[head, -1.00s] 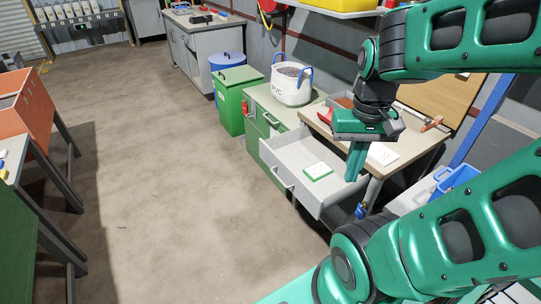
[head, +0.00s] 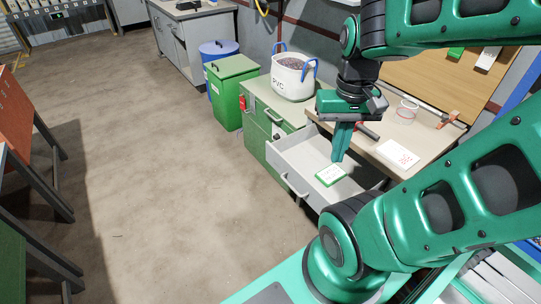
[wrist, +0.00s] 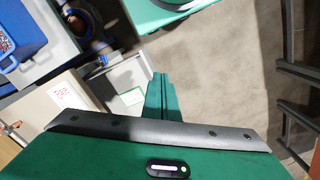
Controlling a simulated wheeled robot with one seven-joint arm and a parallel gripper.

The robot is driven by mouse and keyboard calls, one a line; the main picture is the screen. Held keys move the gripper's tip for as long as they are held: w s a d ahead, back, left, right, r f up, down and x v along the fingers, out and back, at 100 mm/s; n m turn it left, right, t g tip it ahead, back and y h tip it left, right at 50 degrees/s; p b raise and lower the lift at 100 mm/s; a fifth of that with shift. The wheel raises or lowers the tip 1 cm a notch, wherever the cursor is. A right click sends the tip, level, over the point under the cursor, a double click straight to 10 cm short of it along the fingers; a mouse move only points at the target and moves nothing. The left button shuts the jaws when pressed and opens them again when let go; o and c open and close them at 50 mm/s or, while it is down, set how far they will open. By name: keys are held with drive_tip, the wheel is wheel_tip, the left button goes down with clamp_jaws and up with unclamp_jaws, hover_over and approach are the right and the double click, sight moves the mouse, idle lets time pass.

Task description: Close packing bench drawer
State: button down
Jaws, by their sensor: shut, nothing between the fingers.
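The packing bench drawer (head: 276,152) is pulled out, a light grey open box with a bar handle (head: 294,184) on its front. A green-edged white pad (head: 331,174) lies inside it. My gripper (head: 338,158) points down, shut and empty, its fingertips over the drawer in the head view. In the wrist view the shut fingers (wrist: 163,92) appear beside the drawer (wrist: 131,72) and its pad (wrist: 132,97). I cannot tell the height of the fingertips above the drawer. My forearm hides part of the drawer's right end.
The packing bench top (head: 425,142) holds a white printed sheet (head: 398,154) and a clear round container (head: 407,111). A green cabinet (head: 256,127) with a white PVC bag (head: 292,78) stands left of the drawer. A green bin (head: 232,92) stands beyond it. The floor in front is clear.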

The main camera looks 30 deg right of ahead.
drive_tip(key=shift+w+d, duration=0.1)
drive_tip(key=shift+d, duration=0.2)
drive_tip(key=w+a+f+n+h, duration=0.25)
drive_tip(key=w+f+n, duration=0.55)
drive_tip(key=w+n, duration=0.4)
drive_tip(key=w+a+f+n+h, duration=0.2)
drive_tip(key=w+a+f+n, duration=0.2)
drive_tip(key=w+f+n, duration=0.65)
drive_tip(key=n, duration=0.2)
approach(280, 160)
drive_tip(key=s+f, duration=0.4)
drive_tip(key=f, duration=0.1)
drive_tip(key=shift+w+d, duration=0.2)
drive_tip(key=shift+d, duration=0.5)
